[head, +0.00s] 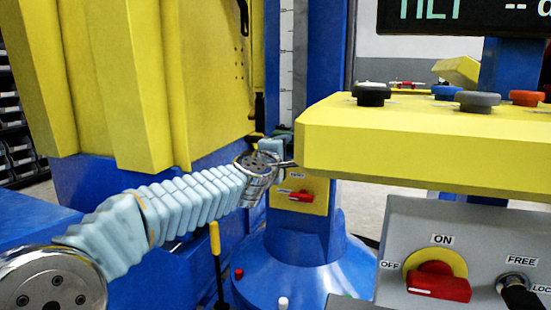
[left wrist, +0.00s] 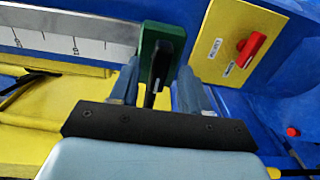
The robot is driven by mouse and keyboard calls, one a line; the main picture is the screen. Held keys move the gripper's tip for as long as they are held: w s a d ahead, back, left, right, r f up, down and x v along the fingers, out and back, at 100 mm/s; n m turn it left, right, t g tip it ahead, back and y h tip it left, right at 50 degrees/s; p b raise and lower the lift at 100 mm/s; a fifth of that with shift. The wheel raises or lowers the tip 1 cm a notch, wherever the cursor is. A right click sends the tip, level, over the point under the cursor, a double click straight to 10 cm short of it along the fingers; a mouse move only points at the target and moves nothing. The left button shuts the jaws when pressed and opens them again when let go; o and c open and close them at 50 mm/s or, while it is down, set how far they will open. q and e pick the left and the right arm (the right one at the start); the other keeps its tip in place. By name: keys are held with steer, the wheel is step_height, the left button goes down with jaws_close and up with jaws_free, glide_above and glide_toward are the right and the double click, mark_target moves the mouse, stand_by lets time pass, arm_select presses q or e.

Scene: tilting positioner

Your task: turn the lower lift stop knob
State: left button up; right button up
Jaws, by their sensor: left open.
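A green block with a black knob (left wrist: 160,68), which looks like the lift stop, sits at the end of a white scale in the left wrist view. My left gripper (left wrist: 157,88) is open, with one finger on each side of the knob. I cannot tell whether either finger touches it. In the head view my left gripper (head: 278,152) reaches in beside the blue column, and only a bit of dark green shows behind it. The knob itself is hidden there. My right gripper is not in view.
A yellow panel with a red switch (left wrist: 252,47) is close to the gripper; the switch also shows in the head view (head: 301,197). A yellow console (head: 420,150) overhangs on the right. A large yellow body (head: 130,80) stands left. A grey switch box (head: 450,240) is front right.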

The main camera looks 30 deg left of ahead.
arm_select(q)
steer(key=p+v, duration=0.1)
steer(key=v, duration=1.1)
steer(key=shift+s, duration=0.25)
steer(key=shift+d, duration=0.1)
